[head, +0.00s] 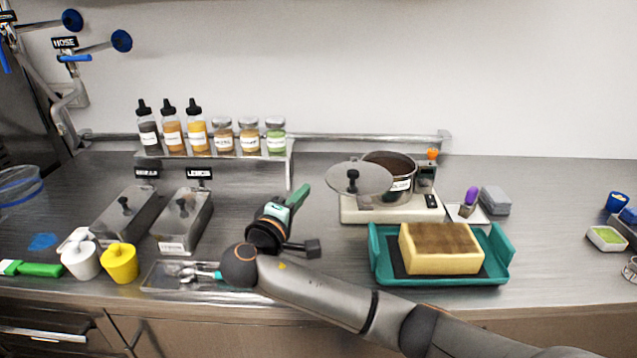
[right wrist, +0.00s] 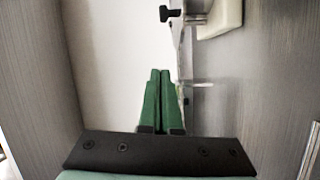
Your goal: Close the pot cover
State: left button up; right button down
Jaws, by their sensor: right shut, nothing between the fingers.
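The pot (head: 400,187), a dark round pot with a white label, stands on a white base (head: 380,214) at the back centre. Its grey round cover (head: 373,181) with a black knob (head: 352,180) sits off to the left side of the pot, leaving the dark inside partly visible. My right gripper (head: 303,190) is shut and empty, left of the cover and apart from it. In the right wrist view its green fingers (right wrist: 160,75) are together, with the knob (right wrist: 169,13) beyond them. My left gripper is not in view.
A teal tray (head: 375,262) with a sponge-like block (head: 440,250) lies right of my arm. Two lidded metal containers (head: 182,222) stand to the left. A shelf (head: 220,152) holds bottles and jars behind. Bare counter lies between my gripper and the white base.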

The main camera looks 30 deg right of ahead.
aim_at(337, 188)
pick_arm(q)
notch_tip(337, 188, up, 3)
jog(key=p, duration=0.2)
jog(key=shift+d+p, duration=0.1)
jog(key=shift+p, duration=0.3)
pick_arm(e)
jog(key=w+d, duration=0.1)
jog(key=d, duration=0.2)
jog(key=w+d, duration=0.1)
jog(key=d, duration=0.3)
jog(key=w+d+f, duration=0.1)
jog(key=d, duration=0.3)
jog(key=shift+w, duration=0.4)
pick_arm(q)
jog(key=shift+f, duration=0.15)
